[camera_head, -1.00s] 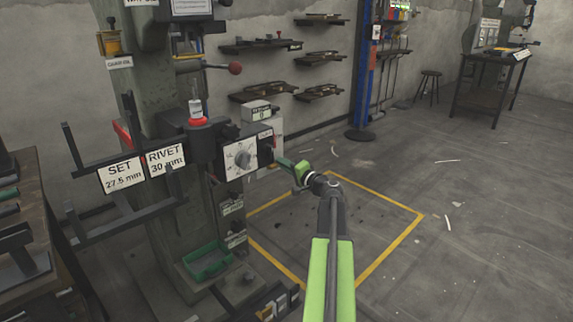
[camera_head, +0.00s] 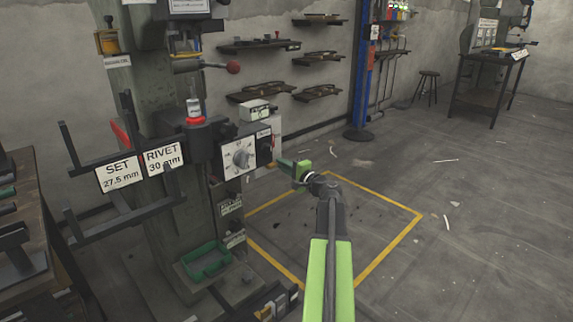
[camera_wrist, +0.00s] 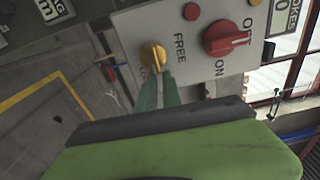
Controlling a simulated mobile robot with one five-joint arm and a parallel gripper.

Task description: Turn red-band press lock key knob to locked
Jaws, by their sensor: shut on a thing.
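The red-band press has a red ring (camera_head: 195,121) near its die in the head view. Its dark control box (camera_head: 264,143) sits on the right side of the press. In the wrist view the box's pale panel (camera_wrist: 128,28) shows a yellow key knob (camera_wrist: 153,54) beside the word FREE. My gripper (camera_wrist: 158,80) has its green fingers shut on this knob. The fingers hide part of the knob, and any locked label is not readable. In the head view my gripper (camera_head: 285,163) meets the box's right side; the knob is hidden there.
A red rotary switch (camera_wrist: 226,37) and a small red button (camera_wrist: 192,11) are close to the knob on the same panel.

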